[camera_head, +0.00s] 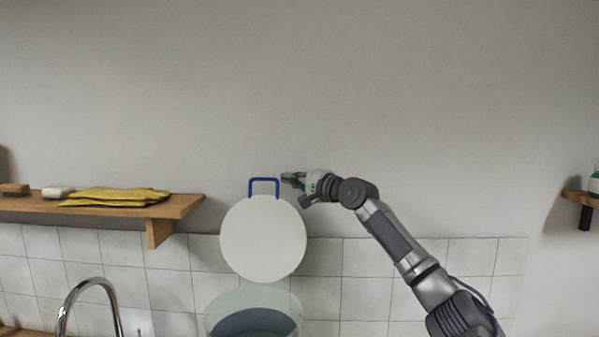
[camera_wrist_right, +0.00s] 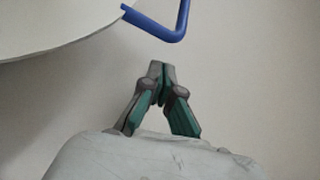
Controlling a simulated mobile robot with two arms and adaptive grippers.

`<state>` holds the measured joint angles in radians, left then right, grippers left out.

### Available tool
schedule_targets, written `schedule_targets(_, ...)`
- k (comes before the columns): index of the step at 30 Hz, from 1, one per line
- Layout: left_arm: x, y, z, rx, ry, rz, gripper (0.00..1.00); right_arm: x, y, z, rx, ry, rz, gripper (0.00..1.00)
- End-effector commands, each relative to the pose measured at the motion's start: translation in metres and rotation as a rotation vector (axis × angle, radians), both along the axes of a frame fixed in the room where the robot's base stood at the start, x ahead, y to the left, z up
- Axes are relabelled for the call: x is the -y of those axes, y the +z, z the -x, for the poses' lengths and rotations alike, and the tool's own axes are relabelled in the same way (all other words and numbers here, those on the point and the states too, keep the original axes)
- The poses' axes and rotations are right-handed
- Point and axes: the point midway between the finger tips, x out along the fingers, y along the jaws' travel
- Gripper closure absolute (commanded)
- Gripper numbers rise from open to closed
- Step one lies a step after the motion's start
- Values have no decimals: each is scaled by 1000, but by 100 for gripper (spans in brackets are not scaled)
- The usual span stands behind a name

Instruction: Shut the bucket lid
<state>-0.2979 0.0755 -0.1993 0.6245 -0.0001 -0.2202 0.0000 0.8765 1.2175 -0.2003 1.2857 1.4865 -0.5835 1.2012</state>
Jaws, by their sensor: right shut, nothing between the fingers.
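The bucket lid (camera_head: 263,240) is a round white disc with a blue handle (camera_head: 264,181) at its top. It stands raised, open, above the bucket (camera_head: 254,304), which is pale and translucent with something dark inside. My right gripper (camera_head: 284,178) is shut and empty, just right of the blue handle. In the right wrist view, the closed fingertips (camera_wrist_right: 161,66) lie below the blue handle (camera_wrist_right: 172,34), with a visible gap in the picture. The lid's edge (camera_wrist_right: 60,25) shows at the upper left there. My left gripper is not in view.
A wooden shelf (camera_head: 185,206) at left carries yellow gloves (camera_head: 118,195), a white bar (camera_head: 57,192) and a brown block (camera_head: 14,189). A chrome faucet (camera_head: 90,286) stands at lower left. A small shelf (camera_head: 578,198) is at far right. The wall above the lid is clear.

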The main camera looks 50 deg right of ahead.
Motion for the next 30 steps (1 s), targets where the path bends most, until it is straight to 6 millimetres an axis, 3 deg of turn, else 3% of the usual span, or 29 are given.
schedule_targets(9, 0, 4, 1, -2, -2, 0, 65, -23, -2, 7, -3, 2, 0, 100)
schedule_targets(21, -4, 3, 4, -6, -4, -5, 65, -24, -3, 8, 0, 2, 0, 100)
schedule_targets(30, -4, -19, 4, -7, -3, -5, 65, -37, -3, 13, 52, 4, 64, 100)
